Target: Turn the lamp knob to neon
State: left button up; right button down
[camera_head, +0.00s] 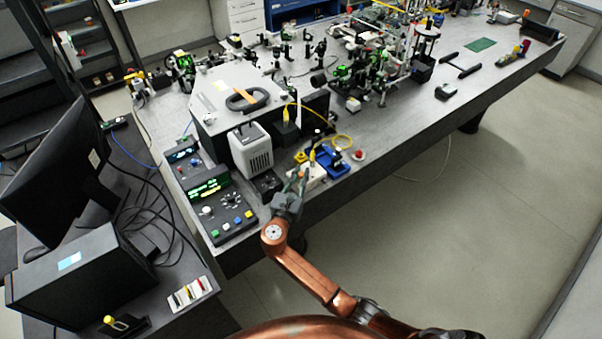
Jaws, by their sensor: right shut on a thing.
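My right gripper (298,178) reaches in from the bottom, at the near edge of the optical bench. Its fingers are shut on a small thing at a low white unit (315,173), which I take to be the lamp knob. The fingers hide the knob itself, and its pointer and any neon label are too small or covered to read. My left gripper is not in this view.
Left of the gripper stand a small black box (267,185), a white vented housing (258,157) and a control box with a green display (220,212).

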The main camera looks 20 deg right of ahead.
jog(key=shift+m+g+h, duration=0.9)
jog(key=shift+h, duration=0.5)
jog(key=c, duration=1.8)
grip_release()
jog(key=shift+c, duration=0.2)
